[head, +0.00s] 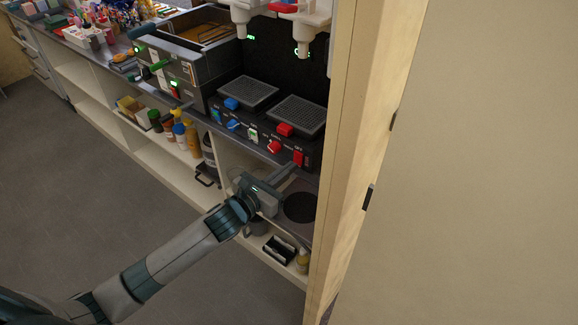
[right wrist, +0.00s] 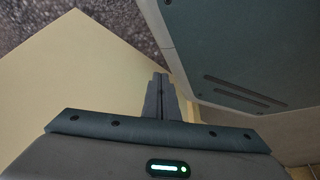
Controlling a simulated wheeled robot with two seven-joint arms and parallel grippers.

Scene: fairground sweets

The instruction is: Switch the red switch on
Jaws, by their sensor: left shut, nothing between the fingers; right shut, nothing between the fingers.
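The red switch (head: 298,157) is on the front of a black machine, at its right end, in the head view. My left gripper (head: 291,166) is shut and empty, with its fingertips right at the lower left of the red switch. I cannot tell whether they touch it, nor which way the switch is tipped. My right gripper (right wrist: 160,88) shows only in the right wrist view, with its fingers shut together and nothing between them.
Left along the same front are a red knob (head: 274,146), a green switch (head: 252,135), a blue knob (head: 234,124) and a blue switch (head: 216,116). A wooden door frame (head: 355,150) stands close on the right. Shelves with bottles (head: 188,135) lie below.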

